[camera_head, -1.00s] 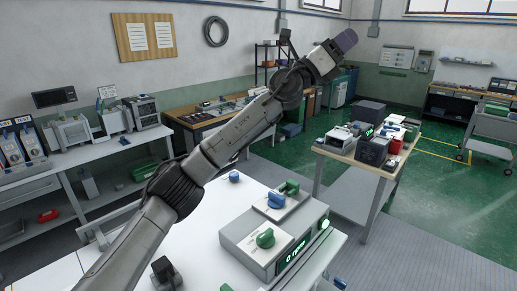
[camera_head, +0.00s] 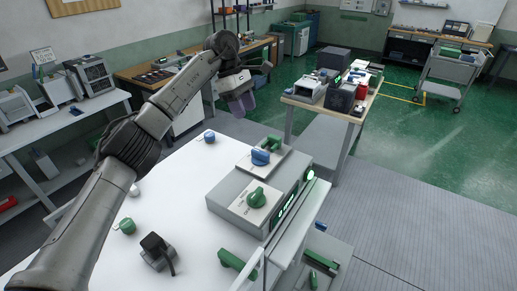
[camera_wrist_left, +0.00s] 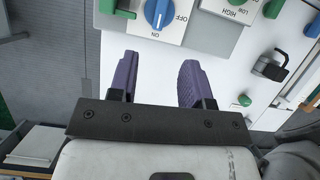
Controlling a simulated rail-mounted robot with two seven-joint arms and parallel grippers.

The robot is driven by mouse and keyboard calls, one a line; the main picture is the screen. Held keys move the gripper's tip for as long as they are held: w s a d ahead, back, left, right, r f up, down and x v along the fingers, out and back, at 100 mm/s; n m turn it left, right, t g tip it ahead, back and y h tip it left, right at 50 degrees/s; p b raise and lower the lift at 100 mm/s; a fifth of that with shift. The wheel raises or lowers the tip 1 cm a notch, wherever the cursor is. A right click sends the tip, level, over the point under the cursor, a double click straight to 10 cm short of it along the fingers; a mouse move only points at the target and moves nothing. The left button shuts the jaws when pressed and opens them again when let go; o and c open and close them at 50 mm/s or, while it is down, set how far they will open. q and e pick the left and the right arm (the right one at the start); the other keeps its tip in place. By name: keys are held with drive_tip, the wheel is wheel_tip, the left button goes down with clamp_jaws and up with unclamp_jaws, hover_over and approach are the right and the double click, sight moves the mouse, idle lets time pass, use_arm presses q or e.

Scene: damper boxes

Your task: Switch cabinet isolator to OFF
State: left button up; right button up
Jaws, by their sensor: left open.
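The grey control box (camera_head: 232,190) stands on the white bench. A blue rotary knob (camera_head: 261,157) sits on its back plate. In the left wrist view the blue knob (camera_wrist_left: 158,11) is at the top, with ON and OFF printed around it; its long axis lies roughly along the line towards ON. A green knob (camera_head: 257,196) is on the front plate, and HIGH and LOW are printed beside it in the wrist view. My left gripper (camera_head: 240,104) is open and empty, above and behind the box, apart from the knob. Its purple fingers (camera_wrist_left: 158,80) point towards the blue knob. My right gripper is not in view.
A green handle (camera_head: 273,143) is behind the blue knob. A loose blue knob (camera_head: 209,137), a green knob (camera_head: 127,226) and a black plug-like part (camera_head: 155,248) are on the white bench. Another table (camera_head: 335,110) with equipment stands beyond, across clear floor.

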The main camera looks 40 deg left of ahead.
sight(260, 151)
use_arm(q)
drive_tip(key=shift+m, duration=0.4)
drive_tip(key=x, duration=1.4)
drive_tip(key=shift+s+a, duration=0.1)
drive_tip(key=shift+r, duration=0.1)
clamp_jaws()
